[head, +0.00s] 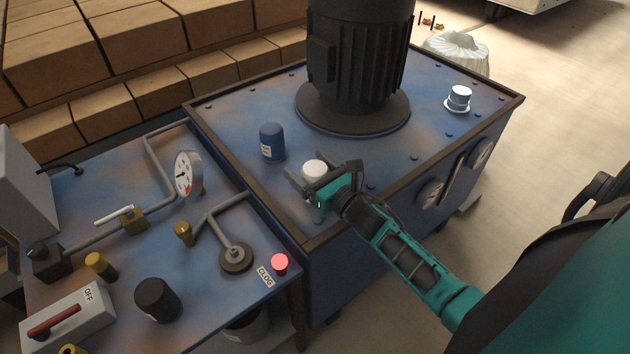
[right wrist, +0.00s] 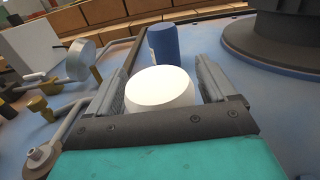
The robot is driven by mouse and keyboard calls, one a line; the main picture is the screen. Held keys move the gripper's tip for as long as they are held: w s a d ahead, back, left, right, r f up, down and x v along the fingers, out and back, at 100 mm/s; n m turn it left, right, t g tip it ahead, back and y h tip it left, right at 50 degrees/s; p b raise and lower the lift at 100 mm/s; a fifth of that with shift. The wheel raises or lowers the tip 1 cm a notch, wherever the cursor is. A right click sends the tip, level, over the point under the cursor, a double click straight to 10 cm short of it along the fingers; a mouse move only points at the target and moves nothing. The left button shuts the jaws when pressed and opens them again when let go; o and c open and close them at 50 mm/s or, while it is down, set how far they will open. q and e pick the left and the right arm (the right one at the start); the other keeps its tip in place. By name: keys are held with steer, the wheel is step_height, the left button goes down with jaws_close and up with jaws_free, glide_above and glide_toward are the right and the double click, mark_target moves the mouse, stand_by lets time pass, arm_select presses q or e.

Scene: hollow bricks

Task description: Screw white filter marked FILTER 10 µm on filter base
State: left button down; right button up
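A white filter (head: 314,170) stands upright on the blue tank top near its front edge; it also shows in the right wrist view (right wrist: 160,88). Its marking is not visible. My right gripper (head: 322,181) is at the filter, its open fingers on either side. In the right wrist view a narrow gap shows between the filter and the right finger; contact on the left side is unclear. A round grey fitting (head: 235,258) at the end of a bent pipe, perhaps the filter base, is on the lower panel. My left gripper is not in view.
A blue labelled cylinder (head: 271,142) stands behind the white filter. A large black motor (head: 358,50) rises from the tank. A gauge (head: 187,174), pipes, a red CLOG lamp (head: 280,264) and a black knob (head: 158,299) crowd the lower panel. A raised rim (head: 245,192) borders the tank.

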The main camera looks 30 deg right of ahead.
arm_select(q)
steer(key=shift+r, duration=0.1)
arm_select(e)
steer(key=c, duration=1.1)
steer(key=shift+o, duration=0.2)
steer(key=shift+r, duration=0.1)
